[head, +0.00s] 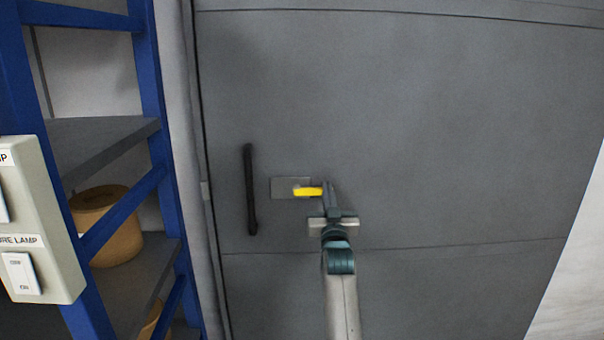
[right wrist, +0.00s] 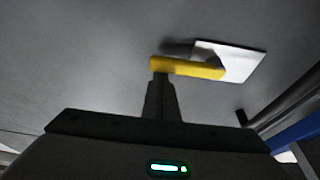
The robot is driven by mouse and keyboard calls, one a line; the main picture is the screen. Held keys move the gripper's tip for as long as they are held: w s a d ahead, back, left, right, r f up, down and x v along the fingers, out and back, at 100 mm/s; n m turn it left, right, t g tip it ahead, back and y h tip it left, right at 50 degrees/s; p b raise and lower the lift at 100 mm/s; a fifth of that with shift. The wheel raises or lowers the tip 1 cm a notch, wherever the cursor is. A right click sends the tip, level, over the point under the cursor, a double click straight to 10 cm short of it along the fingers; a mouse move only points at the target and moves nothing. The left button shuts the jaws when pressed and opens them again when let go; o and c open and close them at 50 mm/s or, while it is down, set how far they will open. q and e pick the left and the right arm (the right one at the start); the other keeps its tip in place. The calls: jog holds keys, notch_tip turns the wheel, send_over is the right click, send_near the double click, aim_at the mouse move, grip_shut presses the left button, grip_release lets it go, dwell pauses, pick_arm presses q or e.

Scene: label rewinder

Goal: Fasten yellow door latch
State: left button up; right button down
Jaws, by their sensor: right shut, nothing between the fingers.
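The yellow latch (head: 308,191) is a short bar on a grey plate (head: 285,188) on the grey door (head: 420,130). In the head view it lies about level, just right of the black door handle (head: 250,190). My right gripper (head: 328,186) is shut and empty, with its fingertips at the right end of the latch. In the right wrist view the yellow latch (right wrist: 188,68) crosses just beyond the fingertips (right wrist: 160,78), which overlap its left end. I cannot tell whether they touch it. My left gripper is not in view.
A blue-framed shelf (head: 150,120) with brown rolls (head: 105,225) stands left of the door. A pale switch box (head: 40,220) is at the far left. The door face right of my right gripper is clear. A white surface (head: 575,270) is at the right edge.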

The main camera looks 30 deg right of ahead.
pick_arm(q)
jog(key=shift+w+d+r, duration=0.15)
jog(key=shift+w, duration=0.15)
pick_arm(e)
jog(key=shift+f+m, duration=0.2)
jog(key=shift+m, duration=0.2)
jog(key=shift+f, duration=0.1)
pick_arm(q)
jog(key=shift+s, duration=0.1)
